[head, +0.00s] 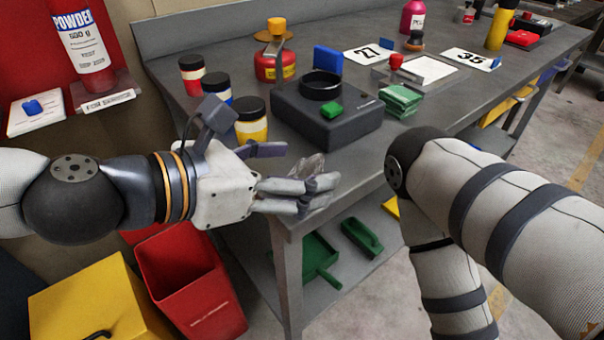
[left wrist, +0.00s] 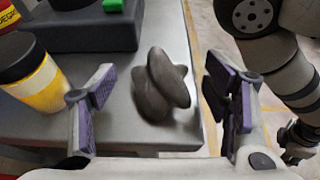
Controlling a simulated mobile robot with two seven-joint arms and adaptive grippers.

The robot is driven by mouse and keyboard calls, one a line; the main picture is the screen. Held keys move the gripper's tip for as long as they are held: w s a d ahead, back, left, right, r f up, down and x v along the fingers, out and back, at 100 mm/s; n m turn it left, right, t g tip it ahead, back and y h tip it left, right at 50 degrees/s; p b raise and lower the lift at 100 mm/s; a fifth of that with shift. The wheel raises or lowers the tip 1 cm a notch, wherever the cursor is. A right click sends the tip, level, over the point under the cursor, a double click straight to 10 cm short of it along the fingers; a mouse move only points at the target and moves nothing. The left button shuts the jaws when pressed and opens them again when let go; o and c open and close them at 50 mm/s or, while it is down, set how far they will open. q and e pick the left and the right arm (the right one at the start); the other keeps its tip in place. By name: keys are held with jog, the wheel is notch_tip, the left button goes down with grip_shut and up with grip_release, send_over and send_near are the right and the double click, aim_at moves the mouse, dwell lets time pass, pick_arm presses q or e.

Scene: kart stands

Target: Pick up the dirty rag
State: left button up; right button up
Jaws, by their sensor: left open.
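The dirty rag (head: 309,166) is a crumpled dark grey lump at the front corner of the grey metal table. In the left wrist view the rag (left wrist: 163,85) lies on the tabletop between the spread fingers, closer to the table's right edge. My left gripper (head: 298,170) is open around the rag, and its fingers partly cover it in the head view. In the left wrist view the two purple-padded fingers (left wrist: 160,102) stand apart, with a gap on both sides of the rag.
A black scale-like box (head: 345,127) stands just behind the rag. A yellow jar (head: 251,122) stands to the left; it also shows in the left wrist view (left wrist: 40,85). Green cloths (head: 400,100) lie further right. A red bin (head: 190,280) stands below the left arm.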

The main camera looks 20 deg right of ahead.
pick_arm(q)
jog(key=shift+x, duration=1.05)
jog(key=shift+a, duration=0.1)
jog(key=c, duration=1.1)
jog(key=shift+c, duration=0.3)
